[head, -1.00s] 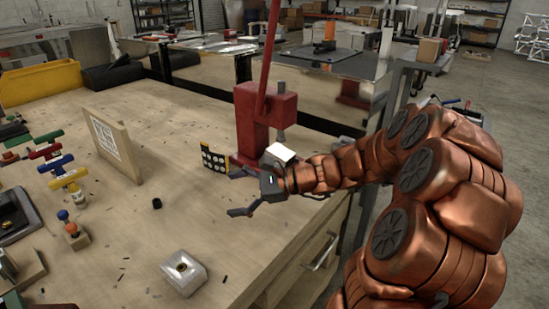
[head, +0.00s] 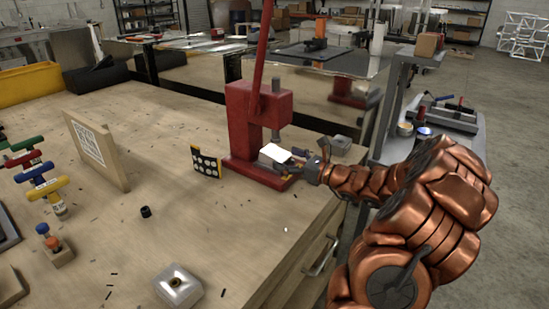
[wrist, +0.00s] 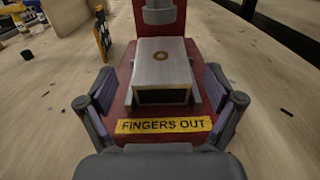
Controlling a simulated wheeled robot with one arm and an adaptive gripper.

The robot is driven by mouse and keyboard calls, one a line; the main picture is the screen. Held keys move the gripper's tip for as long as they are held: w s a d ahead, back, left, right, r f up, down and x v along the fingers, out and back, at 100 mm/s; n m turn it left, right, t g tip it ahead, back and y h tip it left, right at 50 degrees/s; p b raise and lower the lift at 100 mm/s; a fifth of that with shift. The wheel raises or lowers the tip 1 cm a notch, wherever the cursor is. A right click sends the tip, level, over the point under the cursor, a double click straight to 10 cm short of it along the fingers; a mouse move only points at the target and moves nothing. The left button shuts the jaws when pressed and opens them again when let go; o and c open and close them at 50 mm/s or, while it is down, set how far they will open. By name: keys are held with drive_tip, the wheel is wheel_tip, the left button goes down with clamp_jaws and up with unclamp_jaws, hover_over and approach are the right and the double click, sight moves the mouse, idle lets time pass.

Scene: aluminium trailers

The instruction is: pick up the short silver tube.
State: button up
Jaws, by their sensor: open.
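I cannot pick out a short silver tube with certainty. A silver block (wrist: 163,68) with a brownish ring in its top lies on the base of the red press (wrist: 120,110), below the ram; the ring may be a tube's end, but I cannot tell. The block looks bright white in the head view (head: 277,153). My gripper (wrist: 158,82) is open and empty, with one finger on each side of the block; I cannot tell whether they touch it. In the head view my gripper (head: 289,166) is low at the front of the press (head: 240,135).
A second silver block (head: 179,287) with a brass-coloured ring stands at the bench's front. A short black cylinder (head: 146,212) stands mid-bench. A wooden panel (head: 97,150) and a black dotted plate (head: 206,161) stand left of the press. The press's red lever (head: 262,55) rises above it.

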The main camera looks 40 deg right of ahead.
sight(280, 155)
drive_tip(key=shift+p+x, duration=0.3)
drive_tip(key=shift+x, duration=1.95)
drive_tip(key=shift+d, duration=0.1)
drive_tip(key=shift+c, duration=0.4)
drive_tip(key=c, duration=1.4)
drive_tip(key=shift+r, duration=0.15)
